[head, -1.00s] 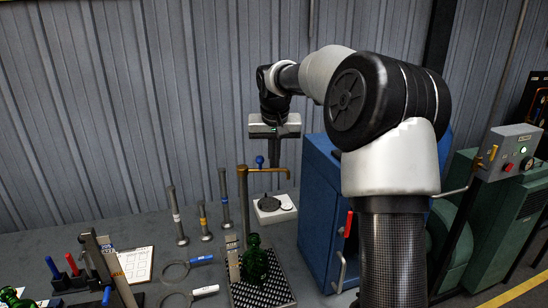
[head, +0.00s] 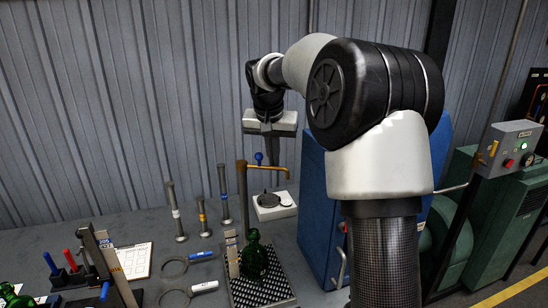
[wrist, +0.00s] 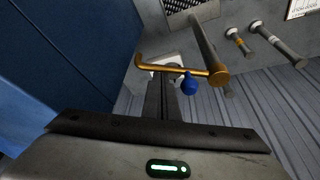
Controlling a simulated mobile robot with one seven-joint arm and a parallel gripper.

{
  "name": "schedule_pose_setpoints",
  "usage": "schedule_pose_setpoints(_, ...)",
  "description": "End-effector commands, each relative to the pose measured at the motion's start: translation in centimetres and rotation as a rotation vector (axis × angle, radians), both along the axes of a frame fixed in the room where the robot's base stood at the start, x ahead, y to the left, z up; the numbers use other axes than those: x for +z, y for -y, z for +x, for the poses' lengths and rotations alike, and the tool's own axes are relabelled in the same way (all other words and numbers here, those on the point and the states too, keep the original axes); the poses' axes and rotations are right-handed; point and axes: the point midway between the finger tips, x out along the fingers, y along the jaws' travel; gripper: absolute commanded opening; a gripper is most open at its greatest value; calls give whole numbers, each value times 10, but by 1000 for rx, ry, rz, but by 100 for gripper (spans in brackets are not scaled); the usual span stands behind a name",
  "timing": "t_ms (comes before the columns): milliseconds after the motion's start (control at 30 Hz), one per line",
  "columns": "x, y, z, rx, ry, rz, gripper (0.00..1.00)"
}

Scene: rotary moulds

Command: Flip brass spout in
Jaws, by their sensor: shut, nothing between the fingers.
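A blue ball knob (head: 259,157) sits on the spout near the post. In the wrist view the spout (wrist: 180,68) runs left from the post top, with the blue knob (wrist: 190,86) beside it. My gripper (head: 271,160) is shut and empty, pointing down beside the spout arm. In the wrist view its fingers (wrist: 162,84) lie close to the spout, left of the knob; I cannot tell whether they touch.
A green bottle (head: 255,260) stands on a patterned plate near the post. A white dial block (head: 274,207) is behind it. Several upright metal rods (head: 225,195) stand to the left. A blue cabinet (head: 313,200) is close on the right.

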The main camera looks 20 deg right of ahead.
Motion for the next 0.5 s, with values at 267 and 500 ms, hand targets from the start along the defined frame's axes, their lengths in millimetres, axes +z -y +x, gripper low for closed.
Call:
schedule_pose_setpoints(267,-1,-14,-21,-255,-1,-1,0)
schedule_pose_setpoints(500,0,-28,-35,-483,-1,-1,0)
